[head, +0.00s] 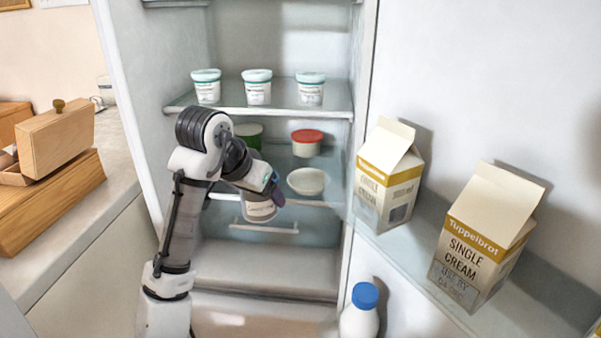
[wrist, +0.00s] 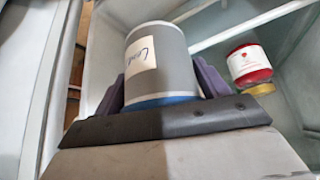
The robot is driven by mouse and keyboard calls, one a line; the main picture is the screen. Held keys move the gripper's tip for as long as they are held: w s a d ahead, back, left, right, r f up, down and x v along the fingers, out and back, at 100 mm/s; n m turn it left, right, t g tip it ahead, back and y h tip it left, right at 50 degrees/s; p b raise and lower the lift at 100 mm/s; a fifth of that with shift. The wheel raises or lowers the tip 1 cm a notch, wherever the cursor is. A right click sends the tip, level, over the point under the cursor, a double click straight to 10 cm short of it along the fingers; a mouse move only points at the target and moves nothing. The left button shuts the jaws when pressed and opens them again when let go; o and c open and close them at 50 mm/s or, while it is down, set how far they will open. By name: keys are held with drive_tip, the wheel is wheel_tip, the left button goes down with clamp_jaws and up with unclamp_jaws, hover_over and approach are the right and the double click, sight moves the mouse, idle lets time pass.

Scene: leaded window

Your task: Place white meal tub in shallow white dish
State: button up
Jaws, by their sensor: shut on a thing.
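My gripper (head: 266,190) is shut on the white meal tub (head: 260,210), in front of the fridge's middle shelf. In the wrist view the tub (wrist: 172,72) sits between the two fingers and looks grey in shadow, with a handwritten paper label and a blue band at the gripper end. The shallow white dish (head: 306,181) lies on the middle shelf, just right of my gripper and apart from the tub. It looks empty. I cannot make out the dish in the wrist view.
A red-lidded tub (head: 307,142) stands behind the dish, and a green container (head: 249,134) is partly hidden by my arm. Three white tubs (head: 257,87) stand on the shelf above. Cream cartons (head: 387,178) and a blue-capped bottle (head: 361,312) are in the door at right.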

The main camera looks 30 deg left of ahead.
drive_tip(key=w, duration=0.5)
drive_tip(key=w+p, duration=0.1)
drive_tip(key=w, duration=0.8)
drive_tip(key=shift+w+a+r+p, duration=0.15)
drive_tip(key=shift+w+a+p, duration=0.15)
drive_tip(key=shift+a, duration=0.05)
drive_tip(key=shift+w+a, duration=0.1)
drive_tip(key=shift+w, duration=0.15)
drive_tip(key=shift+f, duration=0.4)
drive_tip(key=shift+f, duration=0.25)
drive_tip(key=o, duration=1.3)
drive_tip(key=shift+f, duration=0.1)
drive_tip(key=shift+s+r, duration=0.15)
drive_tip(key=shift+r, duration=0.3)
drive_tip(key=s, duration=0.3)
drive_tip(key=s+b, duration=0.1)
drive_tip(key=s, duration=0.7)
drive_tip(key=shift+s+d+r+b, duration=0.15)
drive_tip(key=shift+d+r+b, duration=0.15)
drive_tip(key=shift+r+b, duration=0.1)
drive_tip(key=shift+s+d, duration=0.1)
drive_tip(key=shift+s, duration=0.5)
